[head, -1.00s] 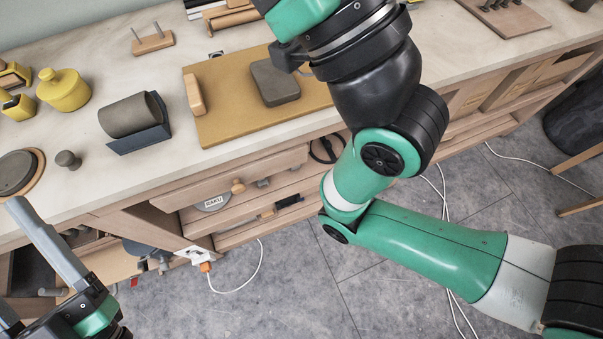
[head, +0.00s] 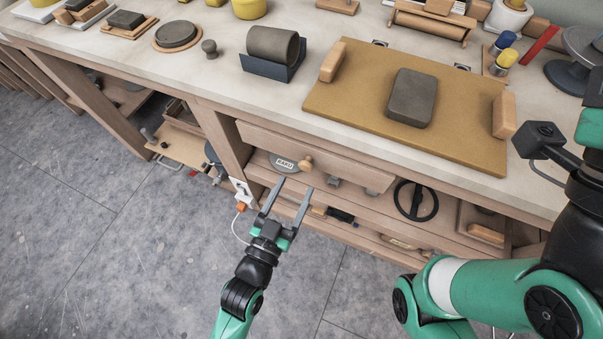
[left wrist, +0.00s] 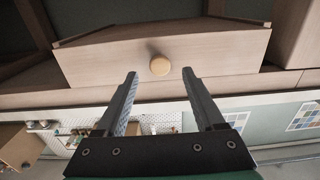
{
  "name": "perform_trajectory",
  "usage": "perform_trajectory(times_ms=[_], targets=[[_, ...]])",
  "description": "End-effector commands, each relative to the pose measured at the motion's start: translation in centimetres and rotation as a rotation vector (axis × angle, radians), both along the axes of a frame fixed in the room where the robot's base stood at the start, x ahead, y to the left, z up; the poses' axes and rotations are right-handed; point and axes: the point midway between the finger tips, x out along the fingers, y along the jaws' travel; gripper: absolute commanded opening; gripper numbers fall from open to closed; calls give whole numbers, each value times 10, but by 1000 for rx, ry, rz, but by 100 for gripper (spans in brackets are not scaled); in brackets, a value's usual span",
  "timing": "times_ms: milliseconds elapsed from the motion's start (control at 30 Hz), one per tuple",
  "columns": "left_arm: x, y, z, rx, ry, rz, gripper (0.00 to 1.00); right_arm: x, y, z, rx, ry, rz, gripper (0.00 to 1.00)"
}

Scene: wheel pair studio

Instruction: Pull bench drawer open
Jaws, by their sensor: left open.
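The bench drawer (head: 270,138) has a light wooden front under the worktop, with a round wooden knob (head: 306,162). The drawer front (left wrist: 215,48) and knob (left wrist: 160,66) also show in the left wrist view. I cannot tell whether the drawer stands slightly out. My left gripper (head: 296,186) is open and empty, pointing at the knob from the front. In the left wrist view, the left gripper (left wrist: 160,75) has one finger on each side of the knob's line, apart from it. My right arm is at the right; its fingers are out of view.
Below the drawer, an open shelf (head: 350,205) holds a black ring-shaped handle (head: 416,201) and small tools. A tan board (head: 350,85) with a grey block (head: 412,98) lies on the worktop. A white socket (head: 243,192) with a cable is left of my gripper. The floor in front is clear.

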Motion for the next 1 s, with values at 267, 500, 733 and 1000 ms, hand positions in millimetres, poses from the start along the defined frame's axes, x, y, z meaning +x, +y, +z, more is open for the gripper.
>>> perform_trajectory(times_ms=[267, 500, 733, 1000], targets=[[39, -17, 0, 0, -1, -1, 70, 0, 0, -7, 0, 0, 0, 50], [42, -18, 0, 0, 0, 0, 70, 0, 0, -6, 0, 0, 0, 50], [42, -18, 0, 0, 0, 0, 40, 0, 0, -6, 0, 0, 0, 50], [42, -18, 0, 0, 0, 0, 0, 0, 0, -6, 0, 0, 0, 50]])
